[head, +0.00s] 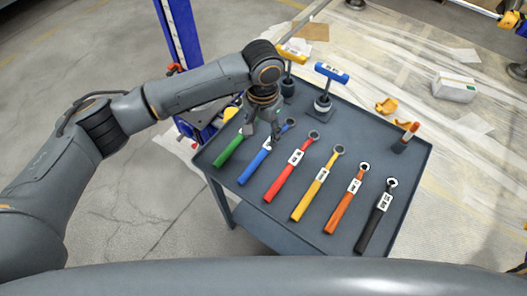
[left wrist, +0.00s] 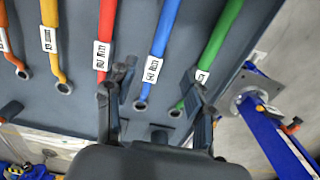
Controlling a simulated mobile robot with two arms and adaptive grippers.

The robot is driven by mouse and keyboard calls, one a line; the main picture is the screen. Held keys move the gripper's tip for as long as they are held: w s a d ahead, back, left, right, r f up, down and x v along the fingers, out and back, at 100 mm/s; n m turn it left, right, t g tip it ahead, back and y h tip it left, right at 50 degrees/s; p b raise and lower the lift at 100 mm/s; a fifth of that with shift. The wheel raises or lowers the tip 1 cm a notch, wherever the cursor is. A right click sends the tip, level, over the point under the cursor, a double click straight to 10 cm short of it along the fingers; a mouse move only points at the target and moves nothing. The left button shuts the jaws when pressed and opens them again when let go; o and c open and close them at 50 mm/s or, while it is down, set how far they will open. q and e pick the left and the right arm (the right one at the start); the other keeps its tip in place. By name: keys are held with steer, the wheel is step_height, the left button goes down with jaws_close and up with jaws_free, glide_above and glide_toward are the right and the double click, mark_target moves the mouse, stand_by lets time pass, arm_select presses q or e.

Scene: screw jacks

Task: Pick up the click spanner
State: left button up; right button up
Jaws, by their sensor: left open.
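Several ring-ended spanners with white labels lie in a row on a dark grey table (head: 300,231): green (head: 228,151), blue (head: 256,165), red (head: 284,181), yellow (head: 311,196), orange (head: 345,205) and black (head: 373,226). I cannot read the labels, so I cannot tell which is the click spanner. My left gripper (head: 262,136) is open and empty over the ring ends of the green and blue spanners. In the left wrist view its fingers (left wrist: 157,98) straddle the line of the blue spanner (left wrist: 160,38), apparently above it. My right gripper is not in view.
A yellow-handled tool (head: 292,54) and a blue-handled one (head: 331,73) stand upright at the table's back. An orange-topped piece (head: 408,136) stands at its right edge. A blue post (head: 177,35) rises beyond the left side. The table's middle right is clear.

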mark_target(264, 151)
arm_select(q)
steer(key=shift+s+d+f, duration=0.1)
steer(key=shift+f, duration=1.9)
steer(key=shift+s+d+f, duration=0.1)
steer(key=shift+f, duration=1.9)
jaws_close()
